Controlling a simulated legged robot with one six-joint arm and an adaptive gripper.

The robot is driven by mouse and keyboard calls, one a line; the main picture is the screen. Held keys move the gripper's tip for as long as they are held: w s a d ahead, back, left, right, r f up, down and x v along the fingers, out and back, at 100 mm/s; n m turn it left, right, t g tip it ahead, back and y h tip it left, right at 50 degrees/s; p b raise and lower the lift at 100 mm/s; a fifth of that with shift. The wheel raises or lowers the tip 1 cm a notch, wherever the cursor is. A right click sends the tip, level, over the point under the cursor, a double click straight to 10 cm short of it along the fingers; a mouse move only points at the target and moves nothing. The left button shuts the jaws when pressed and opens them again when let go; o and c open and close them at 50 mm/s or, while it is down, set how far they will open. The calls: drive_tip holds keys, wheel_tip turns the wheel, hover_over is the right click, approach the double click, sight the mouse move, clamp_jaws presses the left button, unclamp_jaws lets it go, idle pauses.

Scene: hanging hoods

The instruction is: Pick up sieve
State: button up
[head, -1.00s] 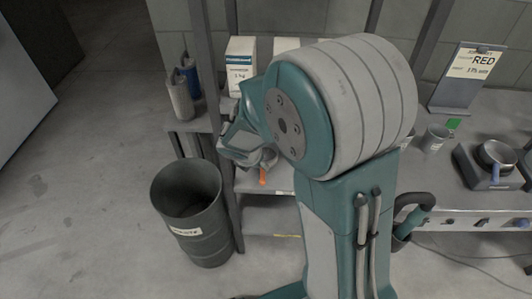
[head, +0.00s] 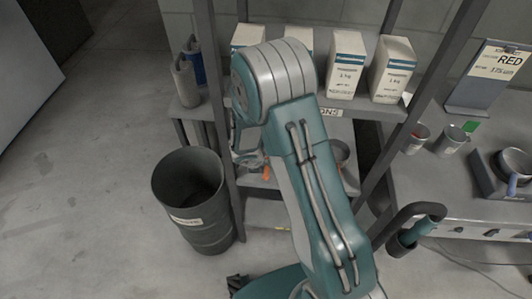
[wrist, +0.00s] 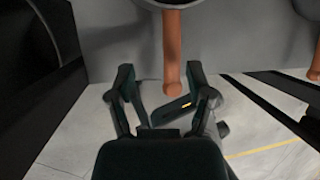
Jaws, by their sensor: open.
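An orange handle (wrist: 172,50) hangs down from a pale rounded rim (wrist: 185,3) at the top of the wrist view; I take it for the sieve, its body mostly cut off. My gripper (wrist: 161,76) is open, and the handle's lower end appears between its two fingertips, nearer the right one. I cannot tell the exact depth between them. In the head view, the orange handle (head: 266,173) shows at the shelf under my arm, and my arm mostly hides the gripper and the sieve's bowl.
A second orange handle (wrist: 315,62) is at the wrist view's right edge. Shelf posts (head: 218,100) stand close beside my arm. White bags (head: 345,65) stand on the upper shelf. A dark waste bin (head: 190,215) is left, with open floor beyond.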

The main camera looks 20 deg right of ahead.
drive_tip(key=w+d+f, duration=0.2)
drive_tip(key=d+f, duration=0.1)
drive_tip(key=shift+d, duration=0.2)
drive_tip(key=shift+d+f, duration=0.15)
drive_tip(key=shift+f, duration=0.25)
drive_tip(key=shift+w+f, duration=0.1)
drive_tip(key=shift+f, duration=0.05)
drive_tip(key=shift+a, duration=0.7)
drive_tip(key=shift+c, duration=1.3)
drive_tip(key=c, duration=0.6)
drive_tip(key=shift+d, duration=0.25)
clamp_jaws()
drive_tip(key=shift+d, duration=0.25)
